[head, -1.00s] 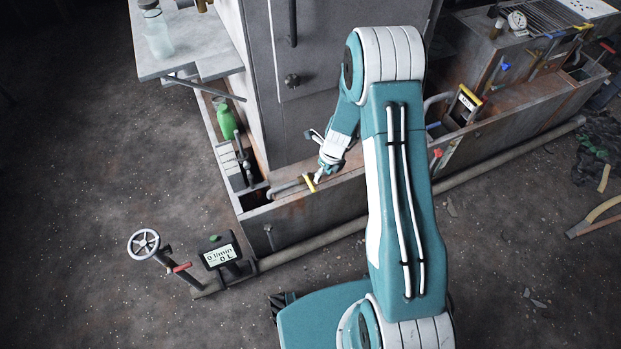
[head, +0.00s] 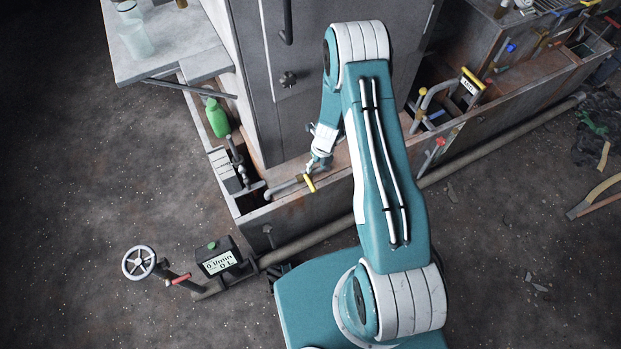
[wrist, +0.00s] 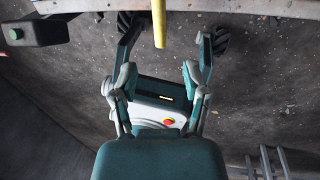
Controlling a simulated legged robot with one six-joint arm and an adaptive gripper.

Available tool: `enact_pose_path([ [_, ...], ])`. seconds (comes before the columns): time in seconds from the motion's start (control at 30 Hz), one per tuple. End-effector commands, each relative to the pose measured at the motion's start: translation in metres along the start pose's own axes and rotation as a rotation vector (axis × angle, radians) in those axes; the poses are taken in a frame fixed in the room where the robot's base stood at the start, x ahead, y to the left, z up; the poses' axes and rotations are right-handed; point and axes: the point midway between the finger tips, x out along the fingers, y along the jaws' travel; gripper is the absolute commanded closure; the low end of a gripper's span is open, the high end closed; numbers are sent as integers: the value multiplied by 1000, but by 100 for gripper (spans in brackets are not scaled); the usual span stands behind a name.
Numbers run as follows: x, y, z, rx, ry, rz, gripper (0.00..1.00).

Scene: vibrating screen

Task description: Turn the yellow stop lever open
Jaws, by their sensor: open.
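The yellow stop lever (head: 309,183) is a short yellow bar at the end of a pipe along the trough's front rim. In the head view my gripper (head: 317,166) is right above it in the picture, partly hidden by its own wrist. In the wrist view the lever (wrist: 159,22) hangs from the top edge between the two spread fingers of my gripper (wrist: 164,40). The fingers stand apart on either side of it, with a gap on both sides. I cannot tell the depth between lever and fingers.
A long pipe (head: 455,155) runs along the trough's foot. Floor at the left is clear.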

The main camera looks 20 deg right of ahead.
Motion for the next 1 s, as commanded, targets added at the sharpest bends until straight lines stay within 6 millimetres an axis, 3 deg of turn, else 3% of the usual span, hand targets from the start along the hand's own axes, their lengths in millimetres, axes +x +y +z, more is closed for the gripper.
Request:
enact_pose_path([
  [0.3,56,0,-1,0,3,0,41],
  [0.5,84,0,0,-2,1,0,41],
  [0.93,95,0,0,-1,0,-1,41],
  [0.97,95,0,0,-1,0,0,50],
  [1.0,95,0,0,-1,0,0,67],
])
